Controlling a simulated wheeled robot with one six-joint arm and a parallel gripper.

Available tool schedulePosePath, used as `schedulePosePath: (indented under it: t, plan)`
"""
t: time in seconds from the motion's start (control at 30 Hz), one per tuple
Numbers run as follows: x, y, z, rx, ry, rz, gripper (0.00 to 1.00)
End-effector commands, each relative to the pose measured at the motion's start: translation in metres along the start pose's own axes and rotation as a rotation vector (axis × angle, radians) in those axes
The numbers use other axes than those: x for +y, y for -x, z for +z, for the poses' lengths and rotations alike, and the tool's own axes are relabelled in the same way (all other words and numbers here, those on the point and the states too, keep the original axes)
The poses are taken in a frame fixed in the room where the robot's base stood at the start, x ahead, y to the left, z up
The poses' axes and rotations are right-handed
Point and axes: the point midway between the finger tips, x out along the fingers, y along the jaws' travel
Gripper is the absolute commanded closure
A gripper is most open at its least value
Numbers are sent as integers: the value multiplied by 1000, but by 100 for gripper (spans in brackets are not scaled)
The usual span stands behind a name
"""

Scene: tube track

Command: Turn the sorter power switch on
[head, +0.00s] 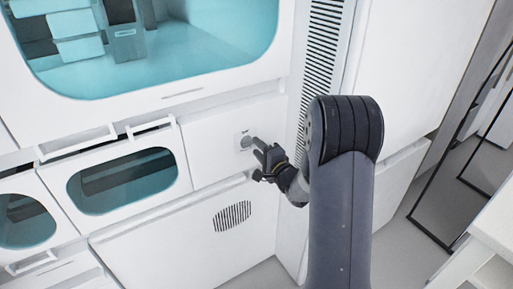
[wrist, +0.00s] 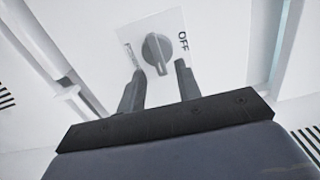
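The sorter power switch is a grey rotary knob (wrist: 157,52) on a pale square plate (wrist: 178,27) in the wrist view. The word OFF is printed on the plate's right side; smaller lettering on its left is too small to read. In the head view the switch (head: 246,141) is on the white panel, just above and left of my gripper. My gripper (head: 262,152) reaches it from the right. In the wrist view my gripper (wrist: 159,74) is open, with one finger to each side below the knob. Nothing is visible between the fingers. Contact with the knob cannot be told.
The white machine has a large tinted window (head: 160,60) above and a smaller window (head: 122,183) at left with a handle (head: 150,126). A vent grille (head: 232,216) sits below the switch. A slatted vertical strip (head: 320,45) runs beside my arm. A dark-framed stand (head: 450,190) is at right.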

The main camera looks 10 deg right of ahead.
Motion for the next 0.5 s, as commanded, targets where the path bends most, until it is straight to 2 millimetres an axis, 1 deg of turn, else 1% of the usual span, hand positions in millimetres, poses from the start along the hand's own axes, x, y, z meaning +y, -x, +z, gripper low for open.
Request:
schedulePosePath:
  t: [0.1,0.3,0.4,0.5]
  plan:
    - [1,24,-1,4,0,1,67]
    - [1,64,-1,3,-1,1,67]
    - [1,78,-1,3,-1,1,67]
    - [1,87,0,2,-1,2,67]
